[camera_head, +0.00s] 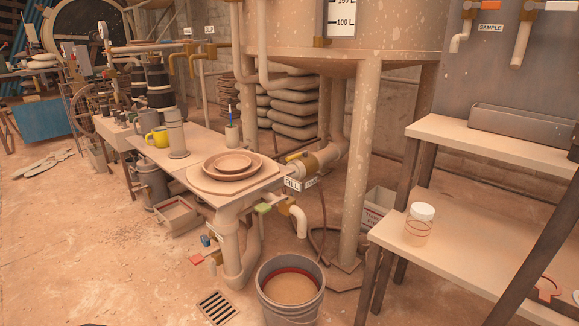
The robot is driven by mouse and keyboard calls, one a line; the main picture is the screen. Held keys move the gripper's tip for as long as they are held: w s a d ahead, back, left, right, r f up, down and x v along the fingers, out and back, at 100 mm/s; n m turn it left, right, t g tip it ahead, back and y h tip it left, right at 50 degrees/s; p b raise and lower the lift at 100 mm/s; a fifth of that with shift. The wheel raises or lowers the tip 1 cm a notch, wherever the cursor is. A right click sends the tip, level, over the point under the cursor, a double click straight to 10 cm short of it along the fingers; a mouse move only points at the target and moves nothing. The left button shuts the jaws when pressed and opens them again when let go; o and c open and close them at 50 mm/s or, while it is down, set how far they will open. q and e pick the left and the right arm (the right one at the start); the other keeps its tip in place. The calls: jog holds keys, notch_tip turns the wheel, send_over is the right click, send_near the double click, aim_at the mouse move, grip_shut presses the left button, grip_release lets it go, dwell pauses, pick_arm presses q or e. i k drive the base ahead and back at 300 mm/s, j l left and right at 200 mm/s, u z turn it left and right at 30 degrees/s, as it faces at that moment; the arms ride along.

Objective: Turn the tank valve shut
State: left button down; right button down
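The large tank (400,28) stands on legs at the upper middle right. A thick pipe (333,152) runs from below it toward the table. A brass valve (308,163) with a yellow lever (296,156) sits on this pipe, behind a "FILL" label (293,184). The lever appears to lie roughly along the pipe, though it is small in view. A green-handled valve (263,208) sits lower, by a downturned spout (299,222). A red handle (197,259) and a blue handle (206,240) are on lower pipes. Neither of my grippers is in view.
A bucket (290,290) of tan liquid stands below the spout, beside a floor drain (217,307). A shelf (470,245) with a jar (419,222) stands at right. Floor at left is mostly clear.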

aim_at(297, 155)
jog(key=i+l+u, duration=0.1)
jog(key=i, duration=0.3)
jog(key=i+l, duration=0.2)
jog(key=i, duration=0.25)
jog(key=i+j+z, duration=0.1)
jog(key=j+z, duration=0.25)
jog(key=j, duration=0.45)
jog(key=j+z, duration=0.35)
jog(key=j, duration=0.45)
jog(key=j+z, duration=0.4)
jog(key=j, duration=0.45)
jog(key=k, duration=0.1)
